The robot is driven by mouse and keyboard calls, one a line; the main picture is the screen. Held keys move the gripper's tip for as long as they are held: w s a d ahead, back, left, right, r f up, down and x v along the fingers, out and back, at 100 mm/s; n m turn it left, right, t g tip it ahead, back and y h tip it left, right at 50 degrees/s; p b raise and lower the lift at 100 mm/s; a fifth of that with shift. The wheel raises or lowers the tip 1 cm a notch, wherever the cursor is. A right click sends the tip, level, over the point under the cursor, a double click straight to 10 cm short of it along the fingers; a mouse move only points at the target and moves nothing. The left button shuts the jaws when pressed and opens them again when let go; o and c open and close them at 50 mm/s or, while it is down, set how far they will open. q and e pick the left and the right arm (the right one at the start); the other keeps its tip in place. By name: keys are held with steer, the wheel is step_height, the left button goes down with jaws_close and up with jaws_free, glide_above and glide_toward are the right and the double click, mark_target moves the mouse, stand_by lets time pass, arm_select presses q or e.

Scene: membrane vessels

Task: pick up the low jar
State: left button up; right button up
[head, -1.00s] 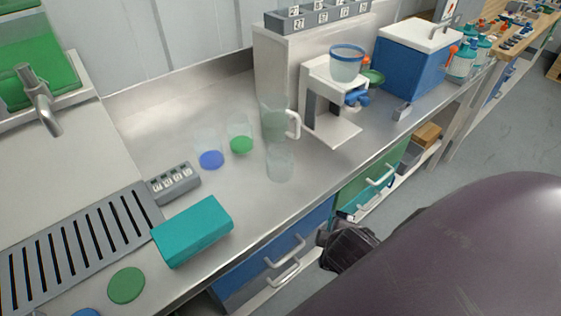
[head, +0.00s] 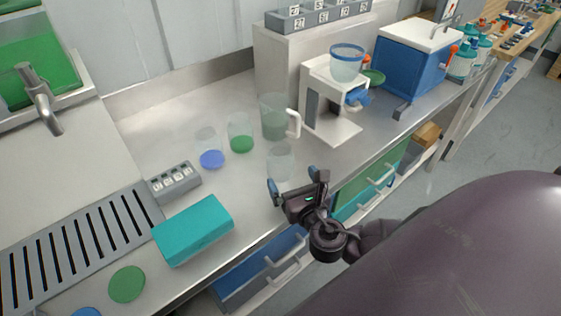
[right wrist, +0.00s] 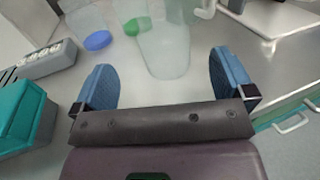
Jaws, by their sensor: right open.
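A clear, empty-looking jar (head: 281,165) stands upright on the steel counter in the head view. Two more clear vessels stand behind it to the left, a short one with a blue base (head: 211,158) and one with a green base (head: 240,143). Which one is called the low jar is not marked. My right gripper (head: 292,180) is open at the counter's front edge, just in front of the clear jar. In the right wrist view the clear jar (right wrist: 165,48) stands ahead, between the lines of the two blue fingers, with nothing gripped. My left gripper is out of view.
A clear jug (head: 275,120) with a white handle stands close behind the jar. A white stand (head: 333,127) is to the right. A teal box (head: 193,231) and a small grey labelled block (head: 174,183) lie to the left. Drawer handles project below the front edge.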

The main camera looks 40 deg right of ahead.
mark_target(286, 167)
steer(key=x, duration=0.2)
steer(key=shift+w, duration=0.25)
steer(key=shift+x, duration=0.75)
steer(key=x, duration=0.3)
steer(key=shift+w+d+f, duration=0.2)
steer(key=shift+d+f, duration=0.05)
steer(key=shift+f, duration=0.05)
steer(key=shift+w+d, duration=0.1)
steer(key=shift+w, duration=0.45)
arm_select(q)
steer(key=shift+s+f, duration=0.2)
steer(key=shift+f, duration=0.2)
arm_select(e)
steer(key=shift+c, duration=0.3)
steer(key=c, duration=0.9)
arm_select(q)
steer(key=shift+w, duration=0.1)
arm_select(e)
steer(key=shift+o, duration=0.2)
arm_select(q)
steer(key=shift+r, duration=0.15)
